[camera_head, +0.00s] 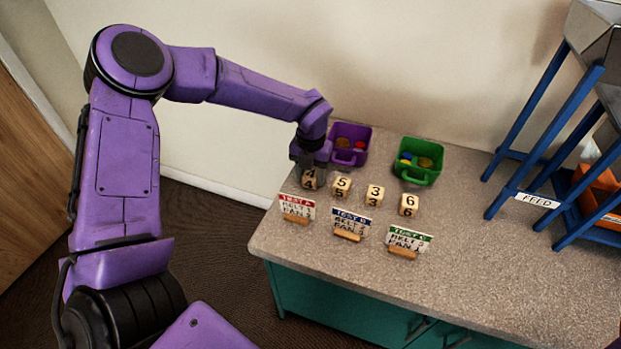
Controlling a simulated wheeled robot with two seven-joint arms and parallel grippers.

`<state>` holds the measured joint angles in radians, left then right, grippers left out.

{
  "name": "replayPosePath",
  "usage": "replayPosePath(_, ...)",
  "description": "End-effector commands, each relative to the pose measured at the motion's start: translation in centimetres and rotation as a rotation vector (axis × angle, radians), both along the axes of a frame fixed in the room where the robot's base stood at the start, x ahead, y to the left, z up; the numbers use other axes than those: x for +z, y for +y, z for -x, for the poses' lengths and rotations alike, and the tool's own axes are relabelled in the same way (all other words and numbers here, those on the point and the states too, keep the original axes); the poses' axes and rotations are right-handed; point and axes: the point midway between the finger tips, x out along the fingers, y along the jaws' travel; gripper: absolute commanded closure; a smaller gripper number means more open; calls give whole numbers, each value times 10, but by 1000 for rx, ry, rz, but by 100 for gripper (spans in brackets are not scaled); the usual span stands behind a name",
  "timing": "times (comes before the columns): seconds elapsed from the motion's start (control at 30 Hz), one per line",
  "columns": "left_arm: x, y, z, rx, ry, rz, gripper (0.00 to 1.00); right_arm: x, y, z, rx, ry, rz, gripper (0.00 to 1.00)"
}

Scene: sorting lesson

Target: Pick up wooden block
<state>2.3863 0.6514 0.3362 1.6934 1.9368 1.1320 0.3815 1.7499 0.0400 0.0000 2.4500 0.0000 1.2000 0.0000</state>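Several numbered wooden blocks stand in a row on the speckled countertop (480,255). The leftmost wooden block, marked 4 (310,180), is directly under my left gripper (309,171), which points down and partly covers its top. The fingers are too small and dark to tell whether they grip it. To the right stand the block marked 5 (341,187), the block marked 3 (374,195) and the block marked 6 (408,205), all apart from the gripper. My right gripper is not in view.
A purple bin (347,158) and a green bin (405,174), both holding coloured pieces, stand behind the blocks. Test cards on wooden stands (297,208), (351,223), (408,241) line the front. A blue-framed rack (545,113) labelled FEED is at right. The counter's right front is clear.

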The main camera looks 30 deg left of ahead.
Motion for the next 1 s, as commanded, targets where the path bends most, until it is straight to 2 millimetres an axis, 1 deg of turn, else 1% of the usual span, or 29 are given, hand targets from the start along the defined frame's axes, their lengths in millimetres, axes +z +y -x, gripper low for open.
replayPosePath(0.03,0,0,0,0,0,0,80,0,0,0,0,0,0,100)
replayPosePath(0.07,0,0,0,0,0,0,83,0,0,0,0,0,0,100)
replayPosePath(0.37,2,0,0,1,0,0,83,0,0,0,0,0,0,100)
replayPosePath(0.47,11,0,0,0,-2,0,83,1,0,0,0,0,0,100)
replayPosePath(0.53,21,0,-1,1,-3,1,83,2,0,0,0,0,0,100)
replayPosePath(0.6,36,-1,0,1,-4,1,83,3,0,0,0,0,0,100)
replayPosePath(0.67,48,-12,6,-3,-3,1,83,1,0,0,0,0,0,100)
replayPosePath(0.83,96,-48,24,-3,-6,-1,83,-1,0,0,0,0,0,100)
replayPosePath(0.87,96,-57,30,-6,-2,-1,83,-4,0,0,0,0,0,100)
replayPosePath(0.9,101,-69,36,-6,-2,-2,83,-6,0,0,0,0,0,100)
replayPosePath(1.0,113,-92,48,-4,-1,-1,83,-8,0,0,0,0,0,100)
